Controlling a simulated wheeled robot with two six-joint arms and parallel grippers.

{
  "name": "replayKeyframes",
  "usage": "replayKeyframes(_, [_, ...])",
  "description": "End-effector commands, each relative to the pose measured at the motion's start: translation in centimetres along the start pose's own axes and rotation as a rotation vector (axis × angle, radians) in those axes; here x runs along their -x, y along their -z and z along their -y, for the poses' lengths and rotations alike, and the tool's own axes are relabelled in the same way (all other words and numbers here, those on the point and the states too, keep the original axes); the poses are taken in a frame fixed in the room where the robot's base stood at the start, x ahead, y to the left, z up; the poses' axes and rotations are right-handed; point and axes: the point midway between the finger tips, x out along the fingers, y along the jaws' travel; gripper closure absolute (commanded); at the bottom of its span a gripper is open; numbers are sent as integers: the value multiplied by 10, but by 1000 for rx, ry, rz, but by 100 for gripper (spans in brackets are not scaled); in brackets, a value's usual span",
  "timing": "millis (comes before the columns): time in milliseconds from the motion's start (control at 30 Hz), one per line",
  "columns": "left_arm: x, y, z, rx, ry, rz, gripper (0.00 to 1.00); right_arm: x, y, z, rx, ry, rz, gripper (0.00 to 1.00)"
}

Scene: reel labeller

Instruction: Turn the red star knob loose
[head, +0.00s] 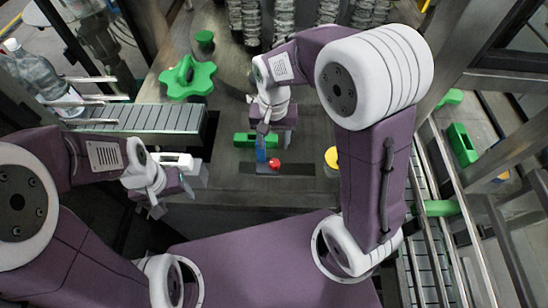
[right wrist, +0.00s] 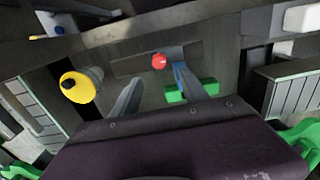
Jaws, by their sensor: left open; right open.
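The red star knob (head: 274,164) sits on a dark slot in the grey machine plate, near the middle of the head view. It also shows in the right wrist view (right wrist: 159,61), just beyond and between the two fingertips. My right gripper (head: 266,146) is open around empty space, close to the knob and apart from it as far as I can see. Its fingers (right wrist: 158,80) point toward the knob. A small blue part (head: 261,155) is beside the knob, near one finger. My left gripper (head: 174,202) is open and empty, lower left of the knob.
A yellow knob (head: 332,158) stands right of the red one. A green block (head: 250,140) lies behind it. A large green star-shaped part (head: 187,78) and a conveyor (head: 150,117) are at the left. Steel rails and another conveyor run along the right.

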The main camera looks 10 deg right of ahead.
Motion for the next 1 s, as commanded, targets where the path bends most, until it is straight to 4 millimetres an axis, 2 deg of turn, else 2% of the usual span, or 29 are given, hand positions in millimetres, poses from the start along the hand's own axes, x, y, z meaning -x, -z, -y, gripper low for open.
replayKeyframes(200, [10, 1, 0, 0, 0, 0, 38, -51, -2, -1, 0, -4, 8, 48])
replayKeyframes(400, [17, 2, 0, 0, 0, 0, 38, -90, -1, -1, 0, -3, 5, 48])
replayKeyframes(567, [18, 2, 0, 0, 0, 0, 38, -105, -1, -1, 0, -1, 2, 48])
replayKeyframes(833, [18, 2, 0, 0, 0, 0, 38, -107, 0, 0, 0, 0, -1, 48])
replayKeyframes(1000, [18, 2, 0, 0, 0, 0, 38, -107, 0, 0, 0, 0, -1, 95])
